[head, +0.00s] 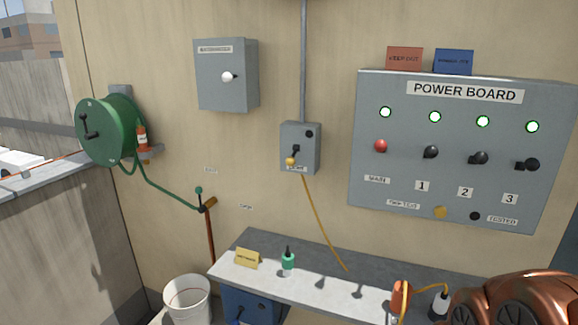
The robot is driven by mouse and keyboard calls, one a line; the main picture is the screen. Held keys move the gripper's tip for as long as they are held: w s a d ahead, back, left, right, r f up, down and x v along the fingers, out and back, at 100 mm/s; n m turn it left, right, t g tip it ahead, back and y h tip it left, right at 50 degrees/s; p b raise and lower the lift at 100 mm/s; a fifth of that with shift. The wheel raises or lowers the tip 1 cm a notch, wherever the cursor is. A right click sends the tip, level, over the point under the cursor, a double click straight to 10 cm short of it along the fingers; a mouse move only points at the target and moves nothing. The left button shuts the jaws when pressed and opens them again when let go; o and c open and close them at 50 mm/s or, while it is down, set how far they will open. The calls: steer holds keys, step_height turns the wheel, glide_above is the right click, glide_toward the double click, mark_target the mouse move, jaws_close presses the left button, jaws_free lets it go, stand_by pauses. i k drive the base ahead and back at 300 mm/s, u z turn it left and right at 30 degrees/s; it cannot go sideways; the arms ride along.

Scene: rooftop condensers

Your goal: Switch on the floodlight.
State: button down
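No floodlight can be made out in the head view. A grey switch box (311,148) hangs mid-wall below a conduit. It has a small dark lever (296,150) and a yellow plug (291,161) with a yellow cable (321,223) running down to the bench; its label is too small to read. On the right is the POWER BOARD (365,130) with a row of lit green-white lamps. Below them are a red MAIN knob (380,146) and black switches 1 (431,152), 2 (479,158) and 3 (527,164). My gripper is not identifiable here.
A bench (265,276) below holds a green bottle (288,262), a yellow card (247,258) and an orange object (400,296). A green hose reel (105,128), a closed grey cabinet (226,76) and a white bucket (187,298) are left. A copper-coloured body (525,300) blocks the lower right.

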mark_target(290, 161)
steer(key=u, duration=0.55)
steer(key=k, duration=0.65)
steer(key=u, duration=0.8)
steer(key=i, duration=1.45)
steer(key=z, duration=0.6)
